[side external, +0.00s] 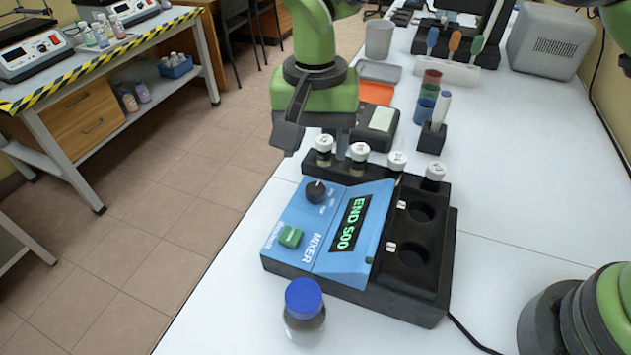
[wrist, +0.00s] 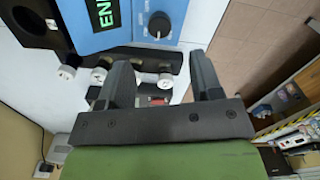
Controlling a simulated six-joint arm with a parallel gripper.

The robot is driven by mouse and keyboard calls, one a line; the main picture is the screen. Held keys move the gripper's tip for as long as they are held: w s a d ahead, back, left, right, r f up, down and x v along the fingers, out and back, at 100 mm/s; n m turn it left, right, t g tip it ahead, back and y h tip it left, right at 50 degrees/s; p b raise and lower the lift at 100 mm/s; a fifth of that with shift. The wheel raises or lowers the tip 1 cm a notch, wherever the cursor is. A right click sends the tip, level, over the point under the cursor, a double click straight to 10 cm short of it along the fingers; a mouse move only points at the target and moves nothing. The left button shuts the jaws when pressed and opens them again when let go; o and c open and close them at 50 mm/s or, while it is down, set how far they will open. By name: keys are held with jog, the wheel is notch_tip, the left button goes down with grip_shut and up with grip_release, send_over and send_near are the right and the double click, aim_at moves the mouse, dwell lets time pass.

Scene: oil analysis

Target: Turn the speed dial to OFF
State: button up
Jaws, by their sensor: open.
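The blue mixer (side external: 335,240) has a lit display reading "END 500". Its black round speed dial (side external: 316,191) is on the panel's far left part, and a green button (side external: 291,237) is at its near left. The dial shows at the top of the wrist view (wrist: 160,25); the marks around it are too small to read. My gripper (wrist: 160,65) is open and empty, with the dial ahead of the gap between its fingers and apart from them. In the side view my gripper (side external: 314,135) is above and beyond the dial, near the white-capped vials.
Several white-capped vials stand along the mixer's back, including one (side external: 324,150) close to my gripper. A blue-capped bottle (side external: 304,307) stands in front of the mixer. A black vial holder (side external: 432,138) and coloured cups are behind it.

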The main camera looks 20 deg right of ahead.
aim_at(316, 188)
notch_tip(316, 188, down, 9)
jog(key=shift+r, duration=0.2)
jog(key=c, duration=0.9)
